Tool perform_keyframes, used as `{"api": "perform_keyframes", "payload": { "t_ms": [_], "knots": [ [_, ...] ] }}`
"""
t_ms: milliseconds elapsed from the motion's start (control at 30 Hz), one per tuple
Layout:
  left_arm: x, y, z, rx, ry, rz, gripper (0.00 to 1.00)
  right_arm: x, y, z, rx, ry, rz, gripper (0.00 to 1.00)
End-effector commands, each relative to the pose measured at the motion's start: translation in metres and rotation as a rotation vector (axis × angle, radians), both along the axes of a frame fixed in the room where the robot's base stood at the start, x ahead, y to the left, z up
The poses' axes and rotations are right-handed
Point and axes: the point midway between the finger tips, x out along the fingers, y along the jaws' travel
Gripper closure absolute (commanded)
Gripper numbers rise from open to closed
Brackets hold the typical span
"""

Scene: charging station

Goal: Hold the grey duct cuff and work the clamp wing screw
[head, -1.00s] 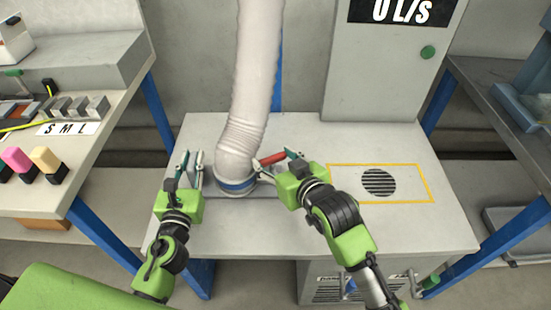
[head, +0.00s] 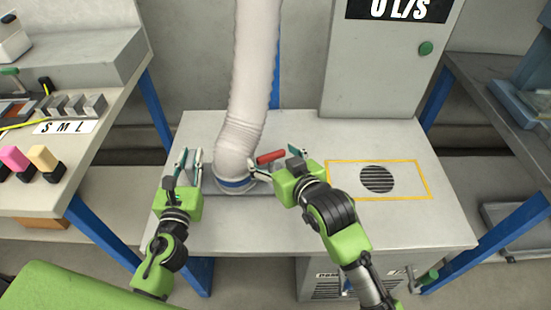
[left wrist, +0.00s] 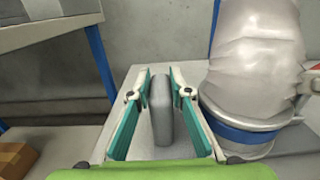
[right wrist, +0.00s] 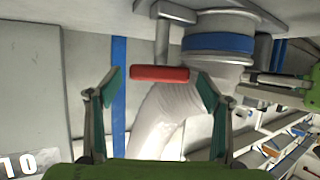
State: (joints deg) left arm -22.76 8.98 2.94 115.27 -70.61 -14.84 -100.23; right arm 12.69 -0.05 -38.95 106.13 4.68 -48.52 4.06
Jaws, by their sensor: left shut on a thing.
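The pale flexible duct (head: 245,110) comes down to a blue-banded end (head: 236,184) on the bench. In the left wrist view a grey upright tab (left wrist: 161,112) stands left of the duct, seemingly part of the grey cuff. My left gripper (head: 190,160) has its fingers on either side of this tab and is shut on it. The clamp wing screw has a red bar handle (head: 271,157), right of the duct end; it also shows in the right wrist view (right wrist: 160,73). My right gripper (head: 275,160) is open, its fingertips spread either side of the red bar, with gaps.
A yellow-outlined vent (head: 378,179) lies on the bench to the right. A grey cabinet (head: 385,70) with a display reading 0 L/S stands behind it. A side table (head: 100,130) with blocks and coloured pieces is at the left. The bench front is clear.

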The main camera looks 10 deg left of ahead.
Motion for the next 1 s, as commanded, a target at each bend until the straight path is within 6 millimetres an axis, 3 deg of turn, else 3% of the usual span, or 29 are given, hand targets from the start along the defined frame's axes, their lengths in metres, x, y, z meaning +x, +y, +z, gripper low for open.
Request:
{"api": "perform_keyframes", "payload": {
  "t_ms": [167,700,1000],
  "knots": [
    [0.0,0.001,0.0,0.001,-0.001,0.002,1.0,-0.009,-0.008,0.005,0.001,-0.001,0.0,0.28],
    [0.0,0.001,0.0,0.002,0.0,0.002,1.0,-0.076,-0.061,0.04,-0.001,0.001,-0.001,0.28],
    [0.0,0.001,0.0,0.002,0.0,0.002,1.0,-0.086,-0.069,0.045,-0.001,0.002,0.0,0.28]
  ]
}}
